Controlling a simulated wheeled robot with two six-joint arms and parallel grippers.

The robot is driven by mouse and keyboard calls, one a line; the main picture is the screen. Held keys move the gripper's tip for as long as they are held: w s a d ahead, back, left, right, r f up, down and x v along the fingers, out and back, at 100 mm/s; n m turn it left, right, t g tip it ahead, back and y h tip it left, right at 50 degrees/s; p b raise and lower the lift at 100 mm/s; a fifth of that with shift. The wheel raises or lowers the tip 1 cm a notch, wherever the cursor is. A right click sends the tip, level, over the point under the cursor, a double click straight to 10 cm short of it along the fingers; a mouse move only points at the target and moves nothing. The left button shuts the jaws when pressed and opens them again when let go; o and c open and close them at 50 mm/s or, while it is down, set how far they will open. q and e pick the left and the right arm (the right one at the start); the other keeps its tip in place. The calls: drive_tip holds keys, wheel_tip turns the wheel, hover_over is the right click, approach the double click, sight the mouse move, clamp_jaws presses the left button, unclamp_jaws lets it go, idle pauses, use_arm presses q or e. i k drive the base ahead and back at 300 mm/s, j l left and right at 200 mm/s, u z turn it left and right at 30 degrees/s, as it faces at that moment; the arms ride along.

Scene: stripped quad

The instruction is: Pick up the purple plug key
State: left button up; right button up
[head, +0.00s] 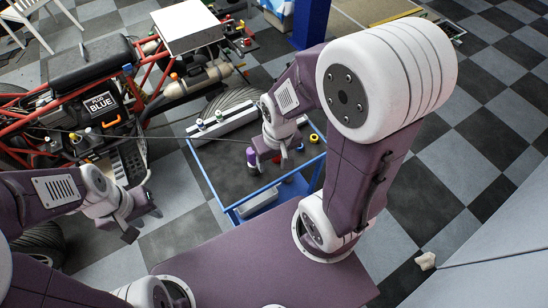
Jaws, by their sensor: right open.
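A small purple piece (251,157), which looks like the purple plug key, stands on the dark top of the blue-framed cart (222,178). My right gripper (272,165) is over the cart, just right of the purple piece. It points down with its fingers apart and appears empty. The gripper hides part of the area around the piece, and I cannot tell whether they touch. My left gripper (143,224) is away to the left, beside the vehicle and off the cart, with its fingers apart and nothing seen between them.
A yellow ring-like piece (314,138) and a red piece (276,159) are near the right gripper. A pale long block (222,126) lies at the cart's back left. A stripped red-framed quad (95,100) stands at the left. Checkered floor is open at right.

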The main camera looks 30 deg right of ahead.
sight(252, 167)
drive_tip(key=j+u, duration=0.1)
drive_tip(key=j, duration=0.3)
drive_tip(key=i+j, duration=0.1)
drive_tip(key=j, duration=0.3)
drive_tip(key=i+j+u, duration=0.5)
drive_tip(key=i+j, duration=0.55)
drive_tip(key=i, duration=0.15)
drive_tip(key=i+l, duration=0.1)
drive_tip(key=z, duration=3.45)
drive_tip(key=k+j, duration=0.05)
